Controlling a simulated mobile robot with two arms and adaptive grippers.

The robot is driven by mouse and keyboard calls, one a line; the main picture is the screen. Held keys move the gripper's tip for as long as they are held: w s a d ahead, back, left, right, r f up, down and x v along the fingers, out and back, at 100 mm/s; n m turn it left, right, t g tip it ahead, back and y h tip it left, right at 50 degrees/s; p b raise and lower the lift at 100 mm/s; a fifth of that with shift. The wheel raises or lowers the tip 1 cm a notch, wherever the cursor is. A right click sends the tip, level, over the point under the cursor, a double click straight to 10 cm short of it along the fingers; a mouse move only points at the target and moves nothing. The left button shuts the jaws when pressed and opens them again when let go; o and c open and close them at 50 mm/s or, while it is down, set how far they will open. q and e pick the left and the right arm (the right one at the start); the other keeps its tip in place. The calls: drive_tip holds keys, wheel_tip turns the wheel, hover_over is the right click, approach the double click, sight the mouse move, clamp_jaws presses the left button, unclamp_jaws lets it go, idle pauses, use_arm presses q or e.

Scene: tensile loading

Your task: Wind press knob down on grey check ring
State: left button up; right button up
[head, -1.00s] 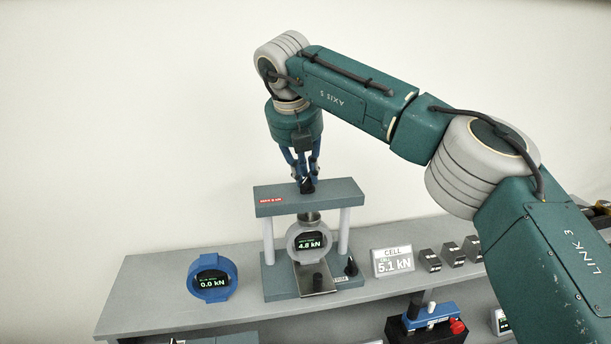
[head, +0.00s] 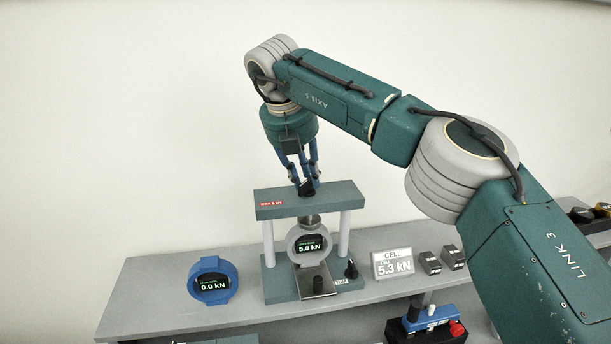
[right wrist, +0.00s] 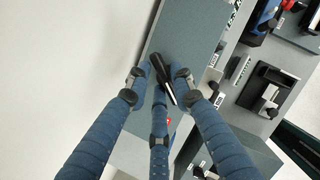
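The press (head: 318,205) is a frame with a dark green crosshead on two pale posts. The black press knob (head: 306,188) is on top of the crosshead; in the right wrist view the knob (right wrist: 165,82) lies between my fingers. My right gripper (head: 305,182) points down and its fingers close around the knob, though the contact is partly hidden. The grey check ring (head: 293,248) stands upright under the ram (head: 309,219), which appears to touch its top. Its display reads 5.0 kN. The cell display (head: 392,264) reads 5.3 kN. My left gripper is out of view.
A blue ring (head: 211,302) reading 0.0 kN stands left of the press. A small black knob (head: 351,269) is at the press base's right. Dark blocks (head: 430,262) sit right of the display. A blue fixture (head: 431,320) stands lower in front.

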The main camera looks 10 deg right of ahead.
drive_tip(key=shift+o, duration=0.4)
drive_tip(key=v, duration=1.2)
